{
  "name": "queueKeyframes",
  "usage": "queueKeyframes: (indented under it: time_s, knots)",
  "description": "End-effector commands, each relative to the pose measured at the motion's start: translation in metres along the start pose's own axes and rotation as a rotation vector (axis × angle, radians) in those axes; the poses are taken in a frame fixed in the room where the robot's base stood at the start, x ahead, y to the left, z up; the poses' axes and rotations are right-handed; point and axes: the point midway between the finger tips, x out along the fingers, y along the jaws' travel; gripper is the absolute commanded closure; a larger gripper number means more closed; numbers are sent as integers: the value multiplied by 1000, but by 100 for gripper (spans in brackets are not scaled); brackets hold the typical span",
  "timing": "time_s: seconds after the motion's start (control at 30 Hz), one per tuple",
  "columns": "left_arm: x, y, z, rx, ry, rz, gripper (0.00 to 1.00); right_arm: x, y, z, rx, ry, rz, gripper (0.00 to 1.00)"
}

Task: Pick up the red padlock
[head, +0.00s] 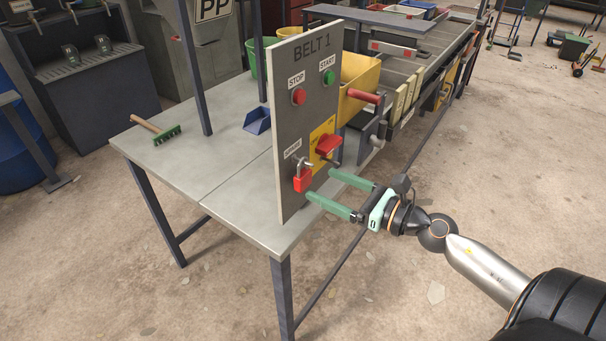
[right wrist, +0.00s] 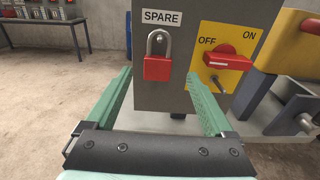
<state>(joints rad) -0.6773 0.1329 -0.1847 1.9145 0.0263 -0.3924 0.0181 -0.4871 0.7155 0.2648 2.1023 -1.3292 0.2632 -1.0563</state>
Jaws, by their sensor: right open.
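The red padlock (head: 302,180) hangs low on the grey BELT 1 panel (head: 305,80), from a peg under a small label. In the right wrist view the padlock (right wrist: 158,66) hangs upright below the SPARE label, its steel shackle on top. My right gripper (head: 328,187) has its two green fingers spread and empty, pointing at the panel to the right of the padlock in the head view. In the right wrist view the padlock shows between the fingers (right wrist: 160,85), ahead of them and not touched. My left gripper is not in view.
A red rotary switch (right wrist: 228,61) on a yellow OFF/ON plate sits right of the padlock. The table (head: 225,205) bears a green brush (head: 165,133) and a blue scoop (head: 257,121). A yellow bin (head: 358,85) stands behind the panel. Floor in front is clear.

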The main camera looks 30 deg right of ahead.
Motion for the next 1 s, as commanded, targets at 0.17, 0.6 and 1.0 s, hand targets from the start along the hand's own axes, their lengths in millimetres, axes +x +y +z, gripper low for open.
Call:
queueKeyframes:
  time_s: [0.17, 0.6, 1.0]
  knots:
    - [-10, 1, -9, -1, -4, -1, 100, 18, 2, 8, -1, -2, 1, 12]
    - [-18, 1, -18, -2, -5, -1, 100, 50, 3, 4, 1, 0, -1, 12]
    - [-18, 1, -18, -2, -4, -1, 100, 50, 3, 4, 1, 0, 0, 38]
